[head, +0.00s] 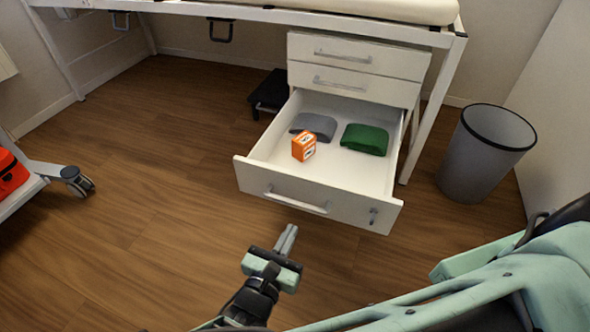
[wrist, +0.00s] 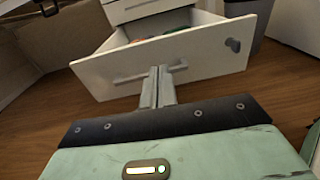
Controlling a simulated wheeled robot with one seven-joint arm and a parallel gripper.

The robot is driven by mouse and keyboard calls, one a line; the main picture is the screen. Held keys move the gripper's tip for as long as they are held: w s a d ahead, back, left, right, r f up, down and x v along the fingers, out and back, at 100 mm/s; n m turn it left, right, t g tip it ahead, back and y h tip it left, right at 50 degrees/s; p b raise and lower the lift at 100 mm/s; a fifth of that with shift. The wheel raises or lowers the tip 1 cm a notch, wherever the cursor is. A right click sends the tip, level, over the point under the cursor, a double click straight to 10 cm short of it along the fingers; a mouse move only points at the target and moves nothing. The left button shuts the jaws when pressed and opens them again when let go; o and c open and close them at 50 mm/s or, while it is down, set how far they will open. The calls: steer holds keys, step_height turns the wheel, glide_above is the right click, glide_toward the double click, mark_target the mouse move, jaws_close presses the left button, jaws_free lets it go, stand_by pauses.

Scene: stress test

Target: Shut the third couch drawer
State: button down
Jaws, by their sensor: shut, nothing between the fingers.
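The third drawer (head: 318,205) of the white unit under the couch (head: 375,10) is pulled far out. It holds an orange box (head: 304,146), a folded grey cloth (head: 313,127) and a folded green cloth (head: 364,139). Its front has a bar handle (head: 297,202) and a small knob-like fitting (head: 373,216) at the right. The two drawers above (head: 357,54) are closed. My gripper (head: 286,240) is shut and empty, in front of and below the drawer front. In the wrist view, the fingertips (wrist: 158,85) overlap the handle (wrist: 150,74); I cannot tell whether they touch.
A grey bin (head: 486,155) stands right of the unit, near the wall. A black step (head: 269,93) is left behind the drawer. A wheeled stand with a red item (head: 10,174) is at the far left. The wooden floor left of the drawer is clear.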

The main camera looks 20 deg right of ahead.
steer(key=f, duration=0.1)
steer(key=b, duration=0.7)
glide_toward(311, 182)
steer(key=shift+n+t, duration=0.3)
steer(key=shift+t, duration=0.1)
steer(key=x, duration=0.5)
steer(key=shift+w+d+f, duration=0.2)
steer(key=shift+d+f, duration=0.15)
steer(key=shift+d, duration=0.05)
steer(key=shift+w+d+r, duration=0.1)
steer(key=shift+w+d, duration=0.15)
steer(key=shift+w, duration=0.1)
steer(key=shift+r, duration=0.1)
steer(key=shift+w, duration=0.1)
